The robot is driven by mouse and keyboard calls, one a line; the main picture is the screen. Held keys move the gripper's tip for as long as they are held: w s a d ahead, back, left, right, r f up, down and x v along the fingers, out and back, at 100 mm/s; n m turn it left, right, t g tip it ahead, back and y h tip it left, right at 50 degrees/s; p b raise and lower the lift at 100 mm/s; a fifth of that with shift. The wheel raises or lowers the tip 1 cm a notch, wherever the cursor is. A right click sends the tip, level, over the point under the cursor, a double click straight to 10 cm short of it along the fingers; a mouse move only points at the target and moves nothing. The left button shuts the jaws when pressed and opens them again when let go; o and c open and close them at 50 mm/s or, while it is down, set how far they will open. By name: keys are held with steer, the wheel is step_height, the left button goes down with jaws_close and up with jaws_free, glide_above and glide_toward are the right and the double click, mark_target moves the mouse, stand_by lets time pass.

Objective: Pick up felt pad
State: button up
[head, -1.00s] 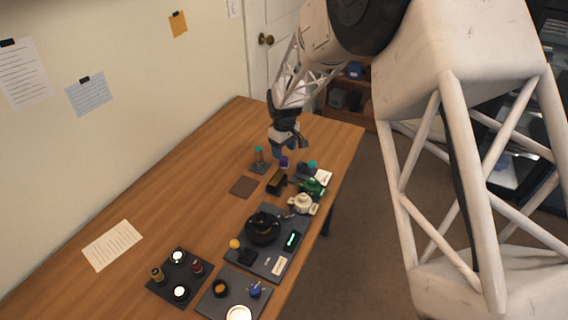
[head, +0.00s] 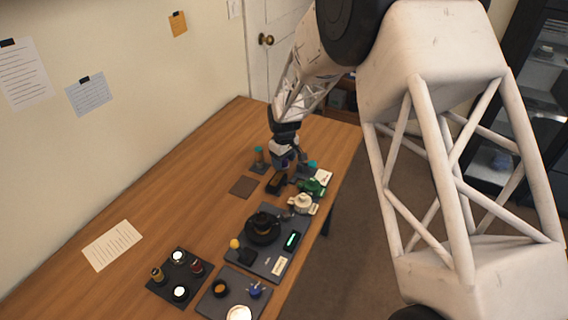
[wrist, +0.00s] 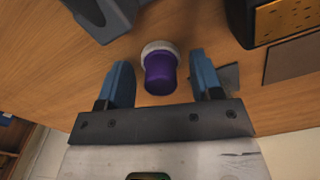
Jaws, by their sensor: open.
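A flat, dark brown square (head: 243,187), which looks like the felt pad, lies on the table left of the small black block. In the wrist view a flat brown-grey sheet (wrist: 291,58) at the right edge looks like the same piece, partly cut off. My gripper (head: 288,163) is low over the far part of the table, to the right of and beyond the pad. In the wrist view my gripper (wrist: 162,72) is open, with its blue fingers on either side of a purple cylinder with a white rim (wrist: 160,72). Contact cannot be told.
A black block with a speckled gold face (wrist: 285,18) stands beside the sheet. A teal-topped post (head: 259,155) stands near my gripper. Green (head: 312,187) and cream (head: 302,203) items stand nearer, at the right edge. The table's left side is mostly clear.

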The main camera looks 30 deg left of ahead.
steer(key=c, duration=1)
steer(key=shift+r, duration=0.1)
steer(key=shift+r, duration=4.95)
steer(key=shift+o, duration=1.2)
steer(key=shift+c, duration=0.8)
steer(key=s+d+r, duration=0.2)
steer(key=s, duration=0.4)
steer(key=shift+s+d+r, duration=0.25)
steer(key=shift+s, duration=0.15)
